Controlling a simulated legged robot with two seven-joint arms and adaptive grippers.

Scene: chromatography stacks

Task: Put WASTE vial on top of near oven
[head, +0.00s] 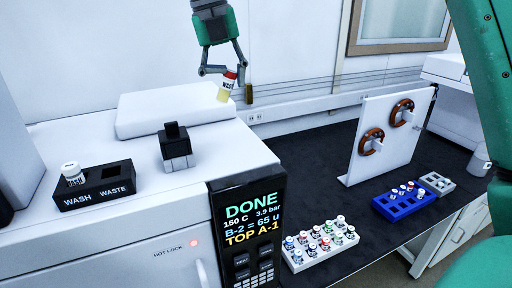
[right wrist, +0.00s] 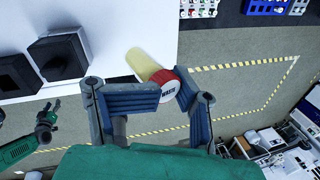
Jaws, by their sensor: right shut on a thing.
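My right gripper (head: 232,75) hangs at the top middle of the head view, shut on a vial with a red cap and pale yellow body (head: 224,94). The cap label is only partly readable and looks like WASTE. The vial is tilted, gripped at its cap, and appears in the air near the back right of the near oven (head: 130,215). The right wrist view shows the vial (right wrist: 143,64) between the fingers, over the white top's edge. My left gripper (right wrist: 45,122) shows small at the left of that view; its jaws are unclear.
On the oven top stand a black WASH/WASTE holder (head: 97,198) with a white-capped vial (head: 72,174) in WASH, a black-topped block (head: 175,147) and a raised white slab (head: 150,122). A vial rack (head: 298,262), blue rack (head: 381,208) and upright panel (head: 359,158) stand on the dark bench.

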